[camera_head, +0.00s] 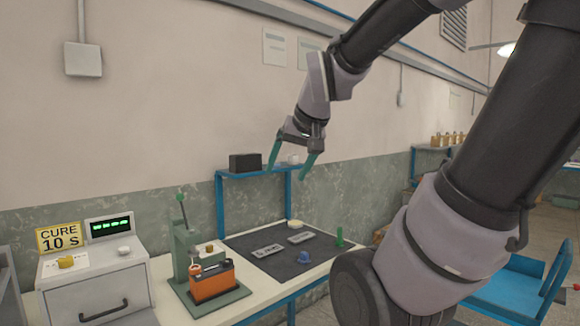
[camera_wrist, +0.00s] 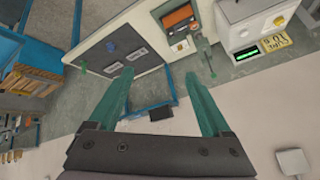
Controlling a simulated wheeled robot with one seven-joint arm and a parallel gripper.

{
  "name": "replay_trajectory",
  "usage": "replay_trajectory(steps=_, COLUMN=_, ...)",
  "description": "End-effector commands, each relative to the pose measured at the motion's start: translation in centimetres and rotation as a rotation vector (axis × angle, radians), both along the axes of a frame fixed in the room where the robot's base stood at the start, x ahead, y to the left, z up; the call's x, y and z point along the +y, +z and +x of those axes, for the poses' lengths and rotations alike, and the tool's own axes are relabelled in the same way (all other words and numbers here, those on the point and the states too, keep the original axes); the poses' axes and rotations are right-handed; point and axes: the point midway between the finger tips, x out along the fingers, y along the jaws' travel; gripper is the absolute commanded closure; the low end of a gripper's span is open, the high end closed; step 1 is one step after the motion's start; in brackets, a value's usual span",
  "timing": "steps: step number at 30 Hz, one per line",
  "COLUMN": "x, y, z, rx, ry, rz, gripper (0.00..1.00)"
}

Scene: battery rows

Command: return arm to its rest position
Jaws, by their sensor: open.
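My gripper (camera_head: 291,164) hangs in the air above the far side of the workbench, its two green fingers spread and nothing between them. In the wrist view the same open fingers (camera_wrist: 158,84) reach over the bench's back edge and the small blue shelf. My arm comes in from the upper right of the head view, bent at the elbow, with the forearm reaching left and down. The gripper touches nothing that I can see.
A blue shelf (camera_head: 255,173) with a black box (camera_head: 245,162) stands just behind the gripper. The bench holds a dark mat (camera_head: 270,240) with small parts, a green press with an orange block (camera_head: 212,282), and a grey curing box (camera_head: 95,285). A blue chair (camera_head: 515,290) stands right.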

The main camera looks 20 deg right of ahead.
Motion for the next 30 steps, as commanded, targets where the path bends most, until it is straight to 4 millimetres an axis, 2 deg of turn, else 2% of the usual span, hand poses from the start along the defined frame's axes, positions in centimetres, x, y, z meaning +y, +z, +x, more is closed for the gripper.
replay_trajectory(steps=1, x=0.6, y=0.6, z=-1.7, rx=0.006, ry=-0.002, rz=0.033, gripper=0.17)
replay_trajectory(steps=3, x=1.2, y=1.0, z=-3.5, rx=0.025, ry=-0.002, rz=0.072, gripper=0.17)
replay_trajectory(steps=7, x=1.9, y=1.3, z=-5.3, rx=0.047, ry=-0.002, rz=0.112, gripper=0.17)
replay_trajectory(steps=30, x=2.0, y=1.2, z=-5.6, rx=0.053, ry=-0.003, rz=0.119, gripper=0.17)
